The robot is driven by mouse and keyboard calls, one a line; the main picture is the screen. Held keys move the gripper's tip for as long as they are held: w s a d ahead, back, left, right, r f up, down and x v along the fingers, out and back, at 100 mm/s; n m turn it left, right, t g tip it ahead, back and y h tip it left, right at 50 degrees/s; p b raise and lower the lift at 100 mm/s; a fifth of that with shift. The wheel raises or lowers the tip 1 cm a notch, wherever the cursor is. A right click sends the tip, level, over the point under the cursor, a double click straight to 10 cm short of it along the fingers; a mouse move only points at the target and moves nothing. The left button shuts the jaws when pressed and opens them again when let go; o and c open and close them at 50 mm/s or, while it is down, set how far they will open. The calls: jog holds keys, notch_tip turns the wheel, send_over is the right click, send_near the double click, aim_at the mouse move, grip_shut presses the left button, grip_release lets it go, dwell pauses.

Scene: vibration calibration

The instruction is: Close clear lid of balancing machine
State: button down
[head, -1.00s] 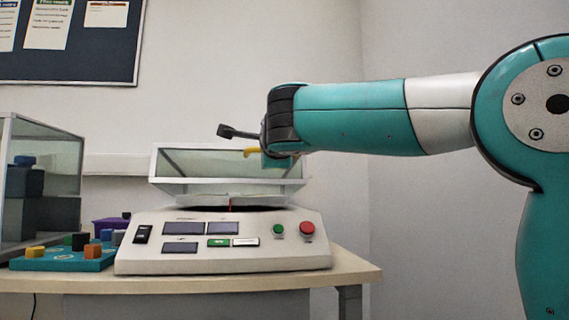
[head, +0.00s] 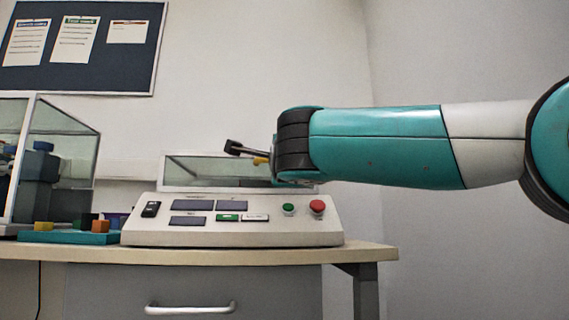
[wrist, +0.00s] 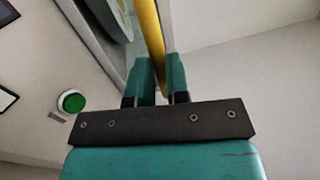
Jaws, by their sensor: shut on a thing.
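The balancing machine (head: 232,237) is a white console with small dark displays, a green button and a red button, standing on the table. Its clear lid (head: 205,172), with a pale frame, sits low behind the sloped panel. I cannot tell whether its lower edge touches the machine. A yellow handle (head: 261,161) is at the lid's right part. In the wrist view, my gripper (wrist: 159,78) is shut on the yellow handle (wrist: 149,35), which passes between its two teal fingers. In the head view my wrist mostly hides the fingers and the lid's right end.
A glass case (head: 66,135) with dark blocks inside stands at the left. A teal tray (head: 70,238) with coloured blocks lies in front of it. The table's front edge (head: 300,256) runs below the machine. The space right of the table is free.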

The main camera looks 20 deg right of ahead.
jog(key=shift+w+f, duration=0.1)
jog(key=shift+f, duration=0.4)
jog(key=c, duration=1.1)
grip_release()
jog(key=shift+r, duration=0.1)
jog(key=p+v, duration=0.1)
jog(key=v, duration=1.6)
jog(key=shift+s, duration=0.25)
